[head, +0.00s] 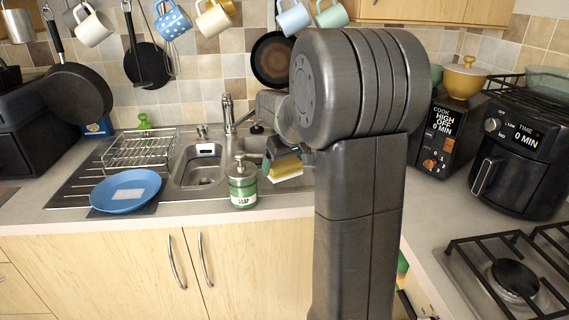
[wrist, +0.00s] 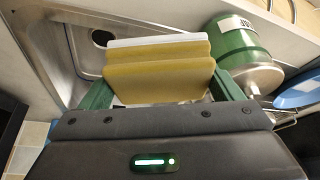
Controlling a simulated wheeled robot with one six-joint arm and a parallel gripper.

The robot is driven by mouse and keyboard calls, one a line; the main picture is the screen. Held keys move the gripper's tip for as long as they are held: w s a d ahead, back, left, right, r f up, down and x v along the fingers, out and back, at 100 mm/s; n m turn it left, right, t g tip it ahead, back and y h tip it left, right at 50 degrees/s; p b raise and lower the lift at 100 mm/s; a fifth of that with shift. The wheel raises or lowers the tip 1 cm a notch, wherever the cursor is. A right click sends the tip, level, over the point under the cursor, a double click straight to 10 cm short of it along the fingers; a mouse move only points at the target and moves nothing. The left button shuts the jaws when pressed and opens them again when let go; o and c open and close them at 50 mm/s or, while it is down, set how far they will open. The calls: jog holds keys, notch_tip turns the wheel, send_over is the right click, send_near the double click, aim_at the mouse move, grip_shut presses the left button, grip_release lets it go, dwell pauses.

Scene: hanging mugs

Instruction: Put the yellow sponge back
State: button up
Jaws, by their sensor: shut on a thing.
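The yellow sponge (head: 286,171) is in my gripper (head: 283,163), over the right part of the sink in the head view. In the wrist view the sponge (wrist: 158,80) sits between the two green fingers, one at each side, and shows a white layer on its far side. My gripper (wrist: 163,86) is shut on it. The steel sink (head: 205,165) lies below and to the left. A small white holder-like piece with a dark slot (head: 207,150) is at the back of the left basin. My arm hides part of the sink's right side.
A green soap dispenser (head: 242,184) stands at the front edge, close to the sponge. The faucet (head: 229,115) rises behind the sink. A blue plate (head: 126,190) and a wire dish rack (head: 139,149) are at left. Mugs (head: 172,20) and pans (head: 76,93) hang above.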

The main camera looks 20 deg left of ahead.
aim_at(282, 196)
jog(key=shift+f+b, duration=2.55)
jog(key=shift+f, duration=1.45)
jog(key=shift+f, duration=0.4)
jog(key=o, duration=0.8)
jog(key=shift+r, duration=0.1)
jog(key=v, duration=1.3)
jog(key=shift+d+r+p, duration=0.15)
jog(key=shift+r+p, duration=0.15)
jog(key=shift+r, duration=0.1)
jog(key=b+x, duration=0.1)
jog(key=x, duration=1.2)
jog(key=shift+f, duration=0.4)
jog(key=shift+r, duration=0.2)
